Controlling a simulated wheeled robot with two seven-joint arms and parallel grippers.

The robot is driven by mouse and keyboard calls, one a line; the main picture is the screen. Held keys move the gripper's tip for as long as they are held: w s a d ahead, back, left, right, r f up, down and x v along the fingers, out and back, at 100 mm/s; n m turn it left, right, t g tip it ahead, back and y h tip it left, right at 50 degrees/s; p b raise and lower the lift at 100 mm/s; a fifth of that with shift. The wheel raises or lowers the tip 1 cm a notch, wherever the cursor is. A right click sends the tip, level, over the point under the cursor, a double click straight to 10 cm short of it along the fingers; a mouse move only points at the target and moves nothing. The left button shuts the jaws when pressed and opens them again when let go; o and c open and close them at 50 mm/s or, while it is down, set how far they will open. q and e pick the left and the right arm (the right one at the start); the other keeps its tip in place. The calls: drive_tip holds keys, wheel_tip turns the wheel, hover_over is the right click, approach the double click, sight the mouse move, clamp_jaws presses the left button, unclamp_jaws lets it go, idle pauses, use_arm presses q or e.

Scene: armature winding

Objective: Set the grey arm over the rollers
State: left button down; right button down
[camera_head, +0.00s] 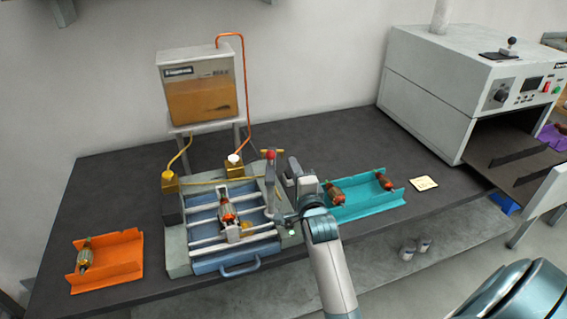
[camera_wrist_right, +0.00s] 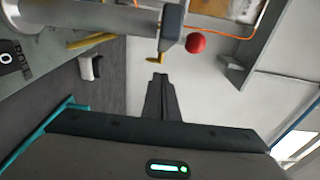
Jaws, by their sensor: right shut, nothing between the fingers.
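The grey arm (camera_head: 270,190) stands upright at the right side of the winding fixture, with a red ball knob (camera_head: 271,155) at its top. The white rollers (camera_head: 207,212) lie across the blue fixture bed, and an armature (camera_head: 227,212) rests on them. My right gripper (camera_head: 288,175) is just right of the grey arm, near its upper part. In the right wrist view, its dark fingers (camera_wrist_right: 160,98) are together and empty. The grey arm (camera_wrist_right: 100,18) and red knob (camera_wrist_right: 195,42) show beyond the fingertips, apart from them. My left gripper is not in view.
An orange tray (camera_head: 125,262) with an armature is at left. A teal tray (camera_head: 365,207) with two armatures is right of my gripper. An amber tank (camera_head: 200,98) stands behind the fixture. A large grey oven (camera_head: 430,100) is at back right.

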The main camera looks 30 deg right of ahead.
sight(271, 159)
drive_tip(key=a, duration=0.1)
drive_tip(key=w+a, duration=0.1)
drive_tip(key=shift+w+a+p, duration=0.25)
drive_tip(key=shift+a+p, duration=0.1)
drive_tip(key=shift+p, duration=0.05)
